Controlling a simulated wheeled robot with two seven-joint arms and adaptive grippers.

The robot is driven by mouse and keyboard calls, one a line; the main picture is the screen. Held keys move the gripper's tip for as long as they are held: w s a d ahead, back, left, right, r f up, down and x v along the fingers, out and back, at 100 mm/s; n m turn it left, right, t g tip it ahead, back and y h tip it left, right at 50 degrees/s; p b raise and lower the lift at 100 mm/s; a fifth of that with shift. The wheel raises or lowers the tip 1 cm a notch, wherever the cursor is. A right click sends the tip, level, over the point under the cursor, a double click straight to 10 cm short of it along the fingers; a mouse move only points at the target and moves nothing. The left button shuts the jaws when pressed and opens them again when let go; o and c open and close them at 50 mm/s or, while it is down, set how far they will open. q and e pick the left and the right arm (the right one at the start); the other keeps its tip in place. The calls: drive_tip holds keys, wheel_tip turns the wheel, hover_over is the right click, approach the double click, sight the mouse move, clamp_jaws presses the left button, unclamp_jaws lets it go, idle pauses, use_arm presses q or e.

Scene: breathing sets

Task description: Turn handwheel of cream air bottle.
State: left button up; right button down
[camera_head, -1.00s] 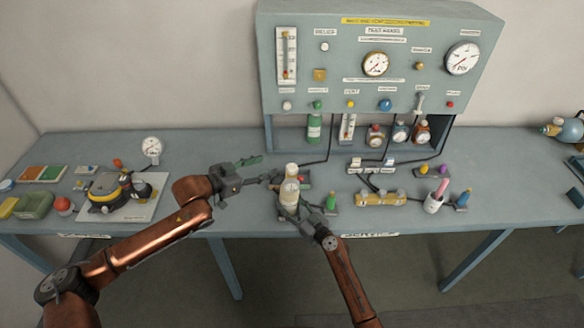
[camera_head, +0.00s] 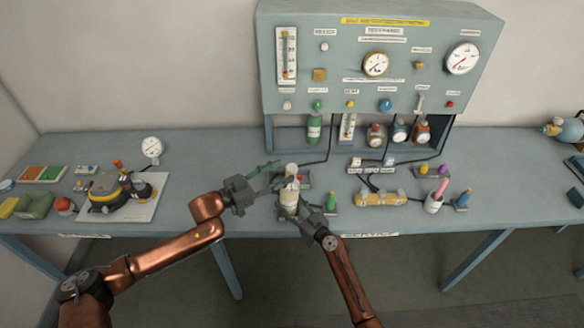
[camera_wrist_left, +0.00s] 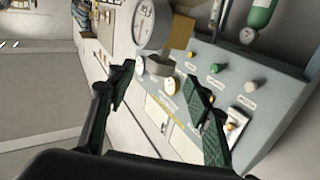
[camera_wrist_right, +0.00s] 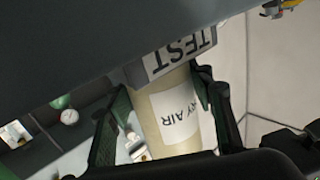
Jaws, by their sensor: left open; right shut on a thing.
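The cream air bottle (camera_head: 289,200) is upright at the front middle of the bench, with a pale top (camera_head: 291,169). In the right wrist view the bottle (camera_wrist_right: 168,105) has a white label, partly readable as "AIR". My right gripper (camera_head: 304,218) is shut on the bottle's body, with one finger on each side in the right wrist view. My left gripper (camera_head: 279,174) is open beside the bottle's top, its fingers reaching toward it from the left. In the left wrist view its two fingers are spread apart. The handwheel is too small to make out clearly.
The gauge panel (camera_head: 480,28) stands at the back. A green bottle (camera_head: 331,201) is just right of the cream one. A yellow manifold (camera_head: 381,199) and a white cup (camera_head: 433,204) stand farther right. A yellow-black device (camera_head: 105,190) sits on a white board at left.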

sight(288, 171)
use_arm(q)
drive_tip(key=shift+x, duration=2.35)
use_arm(e)
drive_tip(key=shift+r, duration=0.15)
use_arm(q)
drive_tip(key=shift+c, duration=0.7)
drive_tip(key=c, duration=1)
drive_tip(key=shift+s+d+n+t, duration=0.2)
drive_tip(key=shift+d+n+t, duration=0.1)
drive_tip(key=shift+d, duration=0.1)
drive_tip(key=shift+c, duration=0.2)
drive_tip(key=shift+n+t+y, duration=0.8)
drive_tip(key=shift+t+y, duration=0.1)
drive_tip(key=shift+t, duration=0.2)
use_arm(e)
drive_tip(key=shift+a, duration=0.1)
use_arm(q)
drive_tip(key=shift+w+a+r+n+t+y, duration=0.1)
drive_tip(key=shift+a+n+t+y, duration=0.2)
drive_tip(key=shift+n+t+y, duration=0.15)
drive_tip(key=o, duration=1.2)
drive_tip(key=shift+a, duration=0.1)
